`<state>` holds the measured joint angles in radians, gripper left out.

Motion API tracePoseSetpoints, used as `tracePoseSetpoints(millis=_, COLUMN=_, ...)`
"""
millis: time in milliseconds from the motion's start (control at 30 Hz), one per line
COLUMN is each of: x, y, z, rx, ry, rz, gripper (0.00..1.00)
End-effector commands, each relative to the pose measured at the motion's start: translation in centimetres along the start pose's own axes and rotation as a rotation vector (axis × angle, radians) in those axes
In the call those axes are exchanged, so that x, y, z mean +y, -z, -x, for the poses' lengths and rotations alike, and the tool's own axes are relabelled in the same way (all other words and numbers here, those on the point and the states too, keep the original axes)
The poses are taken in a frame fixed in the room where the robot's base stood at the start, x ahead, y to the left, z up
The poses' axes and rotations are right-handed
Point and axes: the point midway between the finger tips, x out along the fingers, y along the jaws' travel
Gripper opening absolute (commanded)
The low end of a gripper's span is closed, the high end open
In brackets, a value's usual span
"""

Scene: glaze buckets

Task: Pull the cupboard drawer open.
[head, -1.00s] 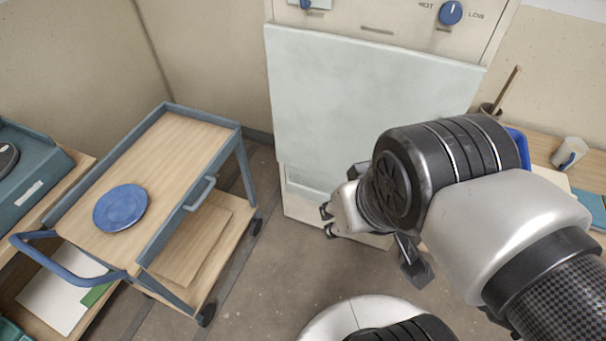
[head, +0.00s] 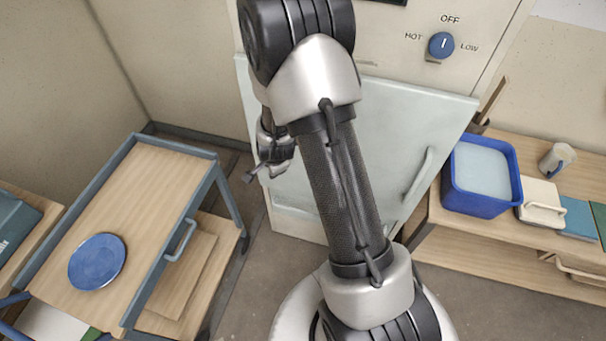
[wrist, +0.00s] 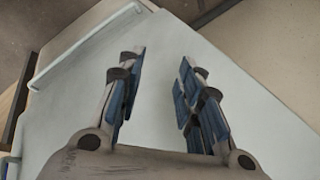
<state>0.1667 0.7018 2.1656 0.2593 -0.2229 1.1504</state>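My gripper (head: 262,170) is in front of the left side of a cabinet's pale door (head: 395,125), partly behind my arm in the head view. In the wrist view its blue-padded fingers (wrist: 162,65) stand apart with nothing between them, and the pale door fills much of the background. A pale bar handle (wrist: 88,45) lies at upper left, away from the fingers. The door's upright handle (head: 419,180) shows in the head view. A handle (head: 578,271) sits low on the wooden bench at right. I cannot tell which part is the cupboard drawer.
A cart (head: 222,190) with a blue plate (head: 97,262) stands at left. On the wooden bench at right are a blue bucket (head: 462,200), a mug (head: 556,158) and a pale handled block (head: 541,203). Bare floor (head: 245,300) lies between cart and cabinet.

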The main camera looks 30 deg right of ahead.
Motion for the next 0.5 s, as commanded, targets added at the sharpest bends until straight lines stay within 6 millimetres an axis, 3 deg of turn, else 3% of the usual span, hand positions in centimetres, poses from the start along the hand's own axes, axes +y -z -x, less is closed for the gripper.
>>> tracePoseSetpoints(millis=33, x=1.9, y=0.6, z=-2.5, rx=0.022, ry=-0.019, rz=-0.078, gripper=0.33)
tracePoseSetpoints(millis=200, x=8.1, y=2.6, z=-9.7, rx=0.12, ry=-0.016, rz=-0.353, gripper=0.33)
tracePoseSetpoints(millis=333, x=13.9, y=3.9, z=-13.5, rx=0.198, ry=0.001, rz=-0.533, gripper=0.33)
tracePoseSetpoints(millis=500, x=20.2, y=4.9, z=-16.1, rx=0.274, ry=0.029, rz=-0.69, gripper=0.33)
